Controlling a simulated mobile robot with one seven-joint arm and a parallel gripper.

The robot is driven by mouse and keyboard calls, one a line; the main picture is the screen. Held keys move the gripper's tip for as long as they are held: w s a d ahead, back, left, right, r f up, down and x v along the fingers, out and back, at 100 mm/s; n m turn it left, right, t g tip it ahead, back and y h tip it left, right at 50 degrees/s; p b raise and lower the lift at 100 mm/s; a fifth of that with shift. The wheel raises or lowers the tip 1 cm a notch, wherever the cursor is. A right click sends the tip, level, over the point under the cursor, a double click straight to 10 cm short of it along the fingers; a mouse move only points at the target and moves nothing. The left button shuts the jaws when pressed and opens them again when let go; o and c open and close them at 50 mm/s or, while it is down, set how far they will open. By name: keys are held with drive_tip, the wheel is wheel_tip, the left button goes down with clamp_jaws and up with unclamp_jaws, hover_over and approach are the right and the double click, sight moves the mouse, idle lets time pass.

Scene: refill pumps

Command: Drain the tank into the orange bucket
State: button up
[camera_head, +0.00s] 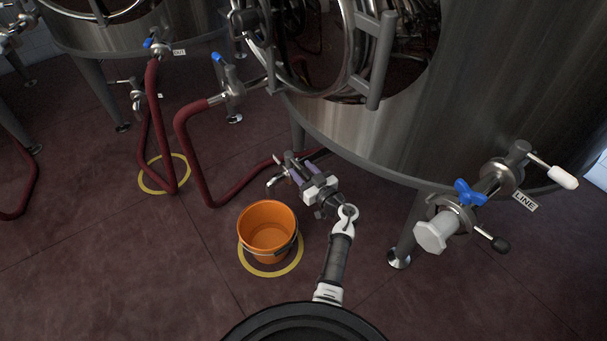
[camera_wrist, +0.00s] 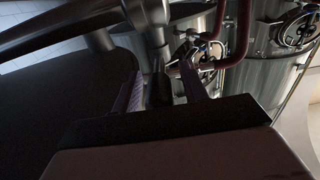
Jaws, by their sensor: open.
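The orange bucket (camera_head: 267,228) stands upright on the floor inside a yellow ring (camera_head: 272,272) and looks empty. The large steel tank (camera_head: 400,150) stands on legs behind and to the right of it. A small silver outlet valve (camera_head: 275,181) shows low by the tank's near left side, just behind the bucket. My gripper (camera_head: 297,164) is close to that valve, its jaws open. In the wrist view a dark cylindrical handle (camera_wrist: 161,88) shows between my open fingers (camera_wrist: 160,97); whether they touch it I cannot tell.
A red hose (camera_head: 190,150) runs from a blue-handled valve (camera_head: 230,85) along the floor left of the bucket. Another valve with a blue knob (camera_head: 470,193), labelled LINE (camera_head: 525,203), sticks out at right. The floor in front left is clear.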

clamp_jaws()
idle(0.3)
